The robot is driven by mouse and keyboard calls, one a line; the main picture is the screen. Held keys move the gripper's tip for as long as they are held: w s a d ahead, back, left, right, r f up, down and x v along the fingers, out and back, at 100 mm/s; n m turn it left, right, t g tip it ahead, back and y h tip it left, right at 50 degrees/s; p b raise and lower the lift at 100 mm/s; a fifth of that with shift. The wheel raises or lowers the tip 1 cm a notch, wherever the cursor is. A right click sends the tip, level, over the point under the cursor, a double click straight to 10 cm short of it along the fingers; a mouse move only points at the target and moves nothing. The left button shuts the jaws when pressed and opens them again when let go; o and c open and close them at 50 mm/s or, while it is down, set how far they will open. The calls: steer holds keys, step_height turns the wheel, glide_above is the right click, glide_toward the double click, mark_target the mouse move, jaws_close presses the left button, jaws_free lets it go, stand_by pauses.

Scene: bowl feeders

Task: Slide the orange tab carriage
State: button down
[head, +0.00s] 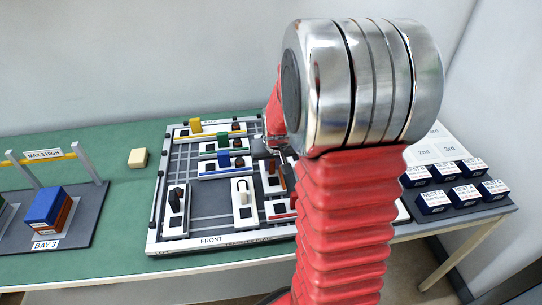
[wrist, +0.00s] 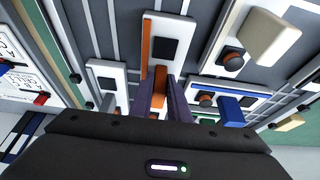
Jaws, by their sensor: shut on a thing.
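The orange tab carriage (head: 274,185) is a white plate in the right part of the framed board, partly covered by my arm in the head view. In the wrist view the carriage (wrist: 167,28) has an orange stripe along one edge and a dark square. Its upright orange tab (wrist: 160,88) stands between the two purple fingers of my gripper (wrist: 161,96). My gripper is shut on this tab. In the head view my gripper is mostly hidden behind my red arm.
The grey board (head: 160,238) also holds the yellow (head: 195,125), green (head: 222,139), blue (head: 224,160), black (head: 174,198), white (head: 243,190) and red (head: 280,207) carriages. The blue tab (wrist: 229,108) is close right of my fingers. Dark labelled boxes (head: 465,194) stand right.

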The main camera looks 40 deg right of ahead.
steer(key=shift+s, duration=0.25)
steer(key=c, duration=1.7)
jaws_free()
steer(key=shift+a, duration=0.1)
steer(key=shift+r, duration=0.15)
steer(key=v, duration=1.3)
steer(key=shift+s+r, duration=0.15)
steer(key=shift+r, duration=0.05)
steer(key=shift+s, duration=0.1)
